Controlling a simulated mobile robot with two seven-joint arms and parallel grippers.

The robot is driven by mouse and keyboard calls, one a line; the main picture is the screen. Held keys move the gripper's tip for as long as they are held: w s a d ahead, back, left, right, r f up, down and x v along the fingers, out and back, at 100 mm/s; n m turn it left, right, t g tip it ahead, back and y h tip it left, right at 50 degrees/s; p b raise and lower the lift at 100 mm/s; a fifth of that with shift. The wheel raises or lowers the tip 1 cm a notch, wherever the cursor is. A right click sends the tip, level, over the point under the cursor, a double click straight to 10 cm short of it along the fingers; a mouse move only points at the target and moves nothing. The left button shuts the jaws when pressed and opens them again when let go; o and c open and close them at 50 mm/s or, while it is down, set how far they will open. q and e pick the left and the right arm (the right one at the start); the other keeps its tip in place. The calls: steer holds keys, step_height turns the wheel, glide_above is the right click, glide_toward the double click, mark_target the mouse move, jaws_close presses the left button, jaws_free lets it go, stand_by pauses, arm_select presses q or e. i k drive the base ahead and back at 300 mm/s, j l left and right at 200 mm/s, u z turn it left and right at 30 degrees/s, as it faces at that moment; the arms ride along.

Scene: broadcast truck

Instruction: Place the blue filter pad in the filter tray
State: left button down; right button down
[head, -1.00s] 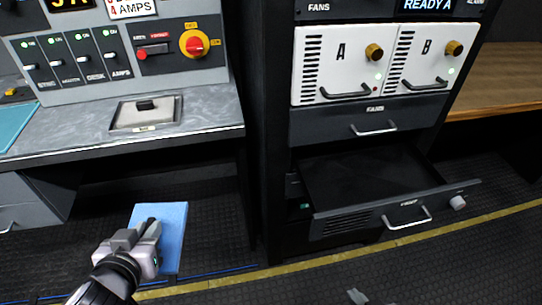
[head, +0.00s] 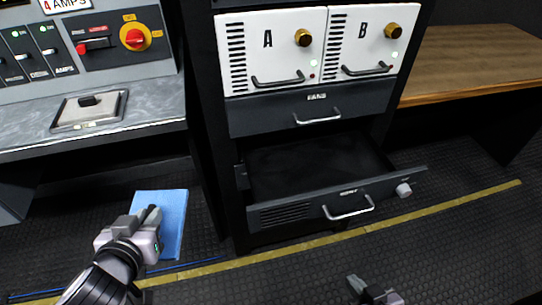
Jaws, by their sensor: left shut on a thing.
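The blue filter pad (head: 173,222) is a flat light-blue slab at the lower left, in front of the desk. My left gripper (head: 152,216) is shut on its left part and holds it; the fingers cover some of that side. The filter tray (head: 335,207) is a dark drawer pulled out low in the black rack, to the right of the pad. Its inside looks dark and empty. My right gripper (head: 371,290) shows at the bottom edge, in front of the tray and apart from it; its finger opening is not clear.
Above the tray are a closed fans drawer (head: 310,107) and white units A (head: 270,52) and B (head: 368,45) with handles and knobs. A desk (head: 150,112) with a switch panel stands at left, a wooden table (head: 470,60) at right. The floor is open in front.

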mark_target(316, 164)
steer(key=i+l, duration=0.1)
steer(key=l, duration=0.35)
steer(key=i+l+z, duration=0.1)
steer(key=l, duration=0.3)
steer(key=i+l, duration=0.15)
steer(key=l, duration=0.3)
steer(key=z, duration=0.05)
